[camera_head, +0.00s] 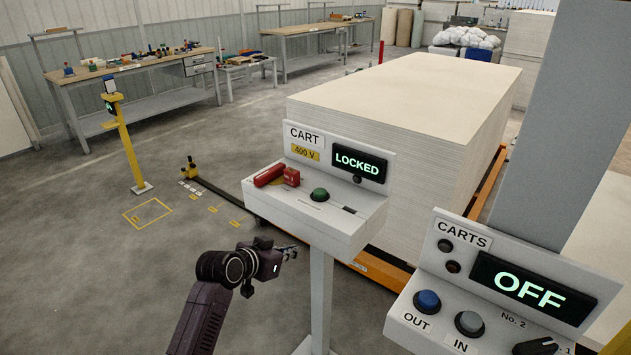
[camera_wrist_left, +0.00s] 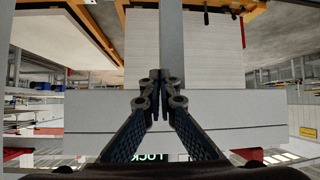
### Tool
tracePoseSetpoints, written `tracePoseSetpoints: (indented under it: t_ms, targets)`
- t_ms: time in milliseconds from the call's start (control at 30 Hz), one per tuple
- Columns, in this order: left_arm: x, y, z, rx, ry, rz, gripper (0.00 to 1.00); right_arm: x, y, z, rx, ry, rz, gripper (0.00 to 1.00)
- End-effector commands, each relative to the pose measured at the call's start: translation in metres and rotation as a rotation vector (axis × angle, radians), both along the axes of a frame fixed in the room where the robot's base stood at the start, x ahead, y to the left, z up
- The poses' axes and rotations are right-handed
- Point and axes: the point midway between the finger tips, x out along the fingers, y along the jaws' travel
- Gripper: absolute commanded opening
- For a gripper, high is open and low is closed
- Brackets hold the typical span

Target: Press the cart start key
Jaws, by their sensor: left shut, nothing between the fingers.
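The grey CART box (camera_head: 330,232) stands on a post in the middle of the head view. Its top has a round green key (camera_head: 319,195), a red handle-like piece (camera_head: 275,175) and a dark slot. Its display (camera_head: 358,163) reads LOCKED. My left gripper (camera_head: 292,251) is shut and empty, below and left of the box's front edge; I cannot tell the exact gap. In the left wrist view its shut fingertips (camera_wrist_left: 161,76) appear over the pale box (camera_wrist_left: 90,106), and part of the lit display lettering (camera_wrist_left: 150,157) shows at the bottom. The green key is hidden there.
At right a CARTS panel (camera_head: 448,268) has a blue OUT button (camera_head: 428,302), a grey IN button (camera_head: 468,323), a knob and a display reading OFF (camera_head: 530,290). A large pale board stack (camera_head: 400,95) stands behind the CART box.

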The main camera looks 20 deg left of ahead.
Motion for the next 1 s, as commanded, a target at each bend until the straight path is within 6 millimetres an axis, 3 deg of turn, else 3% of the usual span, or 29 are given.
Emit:
tracePoseSetpoints:
  t_ms: [33, 100, 200, 300, 400, 767, 1000]
  targets:
    - [0.006, -0.001, 0.055, 0.005, -0.068, -0.026, 0.00, 0.000, 0.000, 0.007, 0.000, 0.000, 0.000, 0.40]
    - [0.007, -0.004, 0.108, 0.014, -0.138, -0.063, 0.00, 0.000, -0.001, 0.010, -0.001, 0.000, 0.001, 0.40]
    - [0.007, -0.006, 0.163, 0.026, -0.220, -0.098, 0.00, 0.000, -0.003, 0.012, -0.003, -0.001, 0.001, 0.40]
    - [0.009, -0.005, 0.195, 0.030, -0.273, -0.116, 0.00, 0.000, -0.005, 0.013, -0.006, 0.000, 0.001, 0.40]
    - [0.010, -0.004, 0.207, 0.029, -0.295, -0.123, 0.00, 0.000, -0.008, 0.013, -0.008, 0.000, 0.002, 0.40]
    - [0.012, -0.005, 0.207, 0.028, -0.296, -0.122, 0.00, 0.000, -0.010, 0.013, -0.012, 0.002, 0.000, 0.40]
    - [0.038, -0.014, 0.201, 0.024, -0.294, -0.122, 0.00, -0.001, -0.010, 0.022, -0.012, 0.002, 0.000, 0.40]
